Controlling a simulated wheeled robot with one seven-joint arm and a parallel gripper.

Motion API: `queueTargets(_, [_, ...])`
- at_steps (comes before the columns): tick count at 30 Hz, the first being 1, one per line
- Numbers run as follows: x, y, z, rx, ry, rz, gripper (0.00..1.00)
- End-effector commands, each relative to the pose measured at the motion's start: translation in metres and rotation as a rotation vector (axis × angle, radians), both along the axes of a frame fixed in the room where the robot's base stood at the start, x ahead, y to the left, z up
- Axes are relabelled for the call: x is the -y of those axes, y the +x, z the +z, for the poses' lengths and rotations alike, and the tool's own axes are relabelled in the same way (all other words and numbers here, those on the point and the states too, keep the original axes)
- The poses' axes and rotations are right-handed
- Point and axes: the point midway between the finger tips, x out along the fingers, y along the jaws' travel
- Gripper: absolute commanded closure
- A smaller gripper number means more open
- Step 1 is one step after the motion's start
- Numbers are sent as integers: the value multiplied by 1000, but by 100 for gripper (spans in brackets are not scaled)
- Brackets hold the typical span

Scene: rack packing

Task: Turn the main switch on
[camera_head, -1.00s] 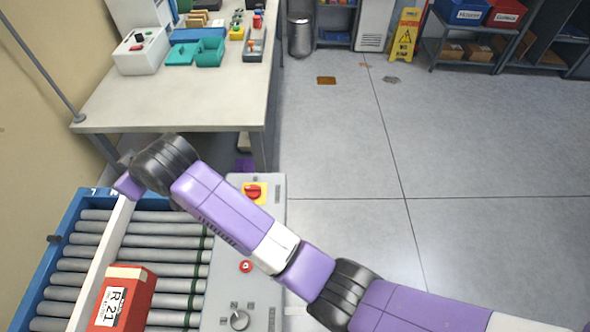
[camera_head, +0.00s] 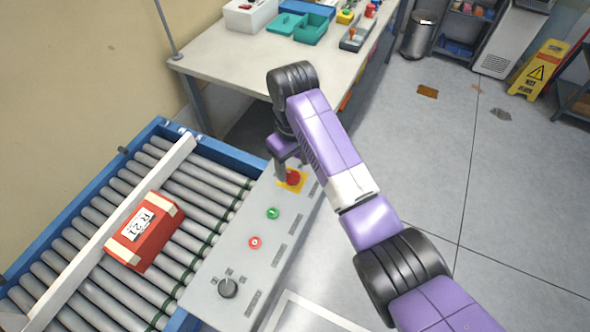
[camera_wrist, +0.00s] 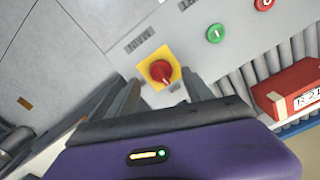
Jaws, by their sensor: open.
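The main switch (camera_head: 292,178) is a red rotary knob on a yellow square plate at the far end of the grey control panel (camera_head: 205,277). In the wrist view the red knob (camera_wrist: 161,71) lies just ahead, between my finger lines. My gripper (camera_wrist: 160,95) is open and empty, its two dark fingers to either side of the knob; I cannot tell whether they touch it. In the head view my gripper (camera_head: 283,168) is over the panel's far end, partly hidden by my wrist. The knob's turn position is hard to read.
The panel also has a green button (camera_head: 273,213), a red button (camera_head: 255,242) and a grey dial (camera_head: 228,288). A roller conveyor (camera_head: 100,283) beside it carries a red box (camera_head: 146,231). A workbench (camera_head: 225,62) with trays stands behind.

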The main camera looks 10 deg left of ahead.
Motion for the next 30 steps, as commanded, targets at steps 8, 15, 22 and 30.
queueTargets(8, [0,0,-32,-1,-1,0,41])
queueTargets(15, [0,0,-36,2,1,0,41])
queueTargets(22, [0,0,-36,2,1,0,66])
queueTargets(30, [0,0,-36,2,1,-2,100])
